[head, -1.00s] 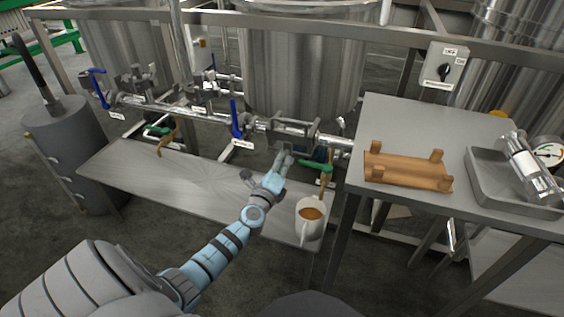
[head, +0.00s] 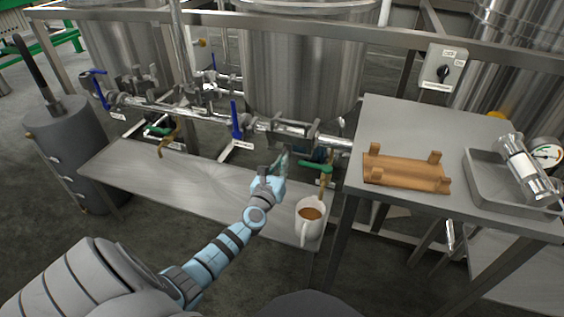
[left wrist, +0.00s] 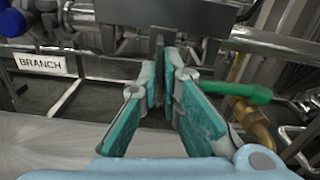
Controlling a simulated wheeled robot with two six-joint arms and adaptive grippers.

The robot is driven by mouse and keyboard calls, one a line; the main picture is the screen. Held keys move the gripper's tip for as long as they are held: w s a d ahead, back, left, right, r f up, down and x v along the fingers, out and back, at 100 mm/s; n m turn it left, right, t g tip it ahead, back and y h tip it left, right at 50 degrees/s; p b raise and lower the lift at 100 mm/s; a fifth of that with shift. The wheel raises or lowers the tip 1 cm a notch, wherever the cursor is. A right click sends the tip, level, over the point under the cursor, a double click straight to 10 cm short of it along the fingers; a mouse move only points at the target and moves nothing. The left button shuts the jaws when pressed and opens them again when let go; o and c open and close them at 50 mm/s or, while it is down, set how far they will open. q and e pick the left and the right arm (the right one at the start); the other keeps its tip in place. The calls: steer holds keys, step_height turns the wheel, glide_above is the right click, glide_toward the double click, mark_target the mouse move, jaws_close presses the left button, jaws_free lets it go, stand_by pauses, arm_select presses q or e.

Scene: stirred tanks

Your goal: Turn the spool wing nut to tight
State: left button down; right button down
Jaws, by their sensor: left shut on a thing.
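The spool (head: 290,128) is a steel pipe piece with clamps in the line above the low bench. My left gripper (head: 281,158) reaches up to its underside. In the left wrist view, my left gripper (left wrist: 164,72) has its teal fingers close together around a thin dark upright tab, which looks like the spool wing nut (left wrist: 158,62), below a grey clamp block (left wrist: 168,14). The fingers are shut on it. Most of the nut is hidden by the fingers, and its angle is hard to tell. My right gripper is not in view.
A green-handled valve (head: 318,164) and a white mug (head: 308,222) are close on the right. A blue lever (head: 236,122) stands to the left. A table with a wooden rack (head: 405,172) and a tray (head: 480,165) is at right. The low bench (head: 190,190) is mostly clear.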

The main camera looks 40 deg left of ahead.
arm_select(q)
steer(key=shift+m, duration=0.7)
steer(key=shift+f, duration=0.1)
steer(key=c, duration=1.8)
jaws_free()
steer(key=v, duration=1.2)
